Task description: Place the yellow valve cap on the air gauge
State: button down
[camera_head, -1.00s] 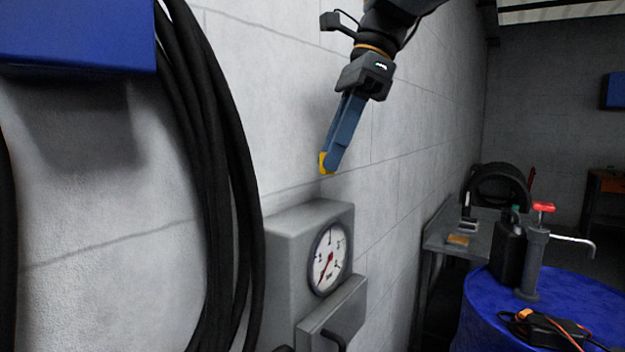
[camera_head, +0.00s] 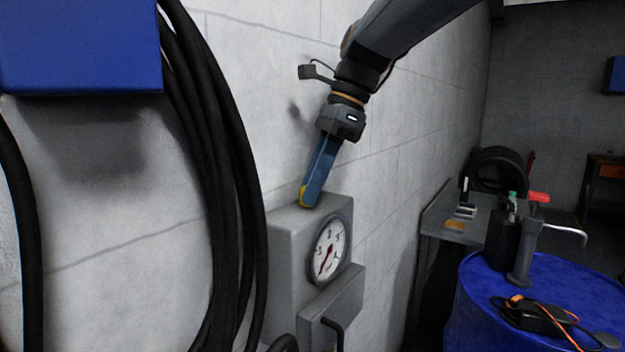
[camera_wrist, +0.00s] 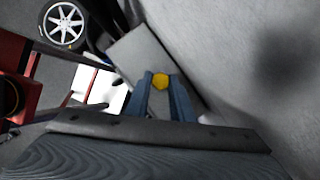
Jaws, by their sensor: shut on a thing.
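The yellow valve cap (camera_head: 303,197) is between the fingertips of my gripper (camera_head: 311,197), which is shut on it. The cap also shows in the wrist view (camera_wrist: 160,82), between the two blue fingers of my gripper (camera_wrist: 161,88). The air gauge (camera_head: 285,240) is a grey box on the wall with a round white dial. In the head view the fingertips and cap are over the top face of the gauge box, close to it. I cannot tell whether the cap touches it. The box top also shows in the wrist view (camera_wrist: 145,50), behind the cap.
Black hoses (camera_head: 215,150) hang on the wall left of the gauge, under a blue box (camera_head: 80,45). A blue drum (camera_head: 480,310) with a hand pump (camera_head: 527,255) stands at the right, before a grey bench (camera_head: 440,225). The wall above the gauge is clear.

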jog(key=shift+f, duration=0.2)
jog(key=c, duration=1.5)
grip_release()
jog(key=shift+c, duration=0.2)
jog(key=b+v, duration=0.2)
jog(key=v, duration=1)
jog(key=shift+r, duration=0.15)
jog(key=shift+d, duration=0.15)
